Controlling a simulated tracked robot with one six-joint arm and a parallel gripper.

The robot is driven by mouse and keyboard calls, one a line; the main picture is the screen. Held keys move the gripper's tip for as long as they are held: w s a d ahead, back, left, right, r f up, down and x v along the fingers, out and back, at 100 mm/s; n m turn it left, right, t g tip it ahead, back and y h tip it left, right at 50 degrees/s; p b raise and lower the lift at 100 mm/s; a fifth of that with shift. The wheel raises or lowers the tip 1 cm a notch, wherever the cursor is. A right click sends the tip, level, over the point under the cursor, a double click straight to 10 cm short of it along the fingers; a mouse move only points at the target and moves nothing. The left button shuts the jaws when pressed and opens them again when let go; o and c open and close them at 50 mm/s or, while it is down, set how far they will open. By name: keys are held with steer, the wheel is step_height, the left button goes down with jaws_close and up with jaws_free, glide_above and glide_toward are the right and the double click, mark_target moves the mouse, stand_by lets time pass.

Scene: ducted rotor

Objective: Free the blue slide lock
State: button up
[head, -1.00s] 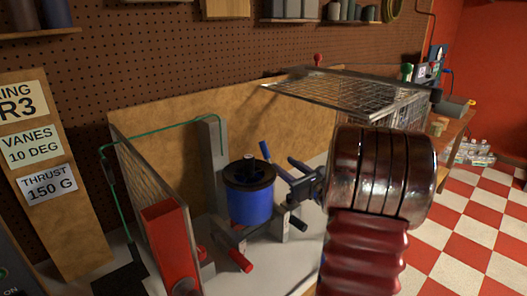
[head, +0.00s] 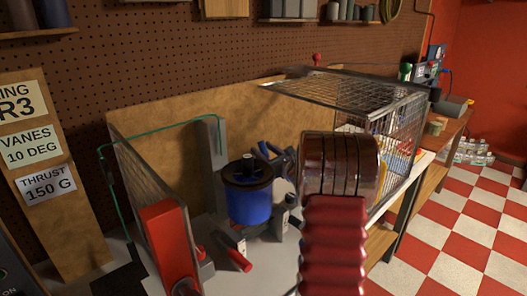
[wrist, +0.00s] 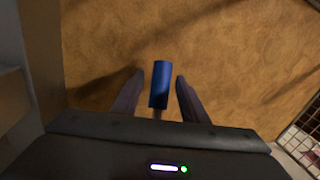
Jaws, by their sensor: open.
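In the wrist view, a blue cylindrical handle (wrist: 159,84), apparently the blue slide lock, stands on a thin stem between the fingers of my gripper (wrist: 160,78). The fingers are open, with a visible gap on each side of the handle. In the head view, my gripper is mostly hidden by my wrist, just right of and behind the blue drum (head: 249,204) with a dark top. Small blue and dark parts crowd together there, and I cannot tell the handle from the fingers.
A red block (head: 168,240) stands by the left mesh panel. A red handle (head: 237,260) sticks out below the drum. A wooden board (head: 180,140) stands behind.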

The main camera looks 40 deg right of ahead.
steer(key=shift+w, duration=0.2)
steer(key=shift+d, duration=0.1)
steer(key=shift+c, duration=0.6)
jaws_close()
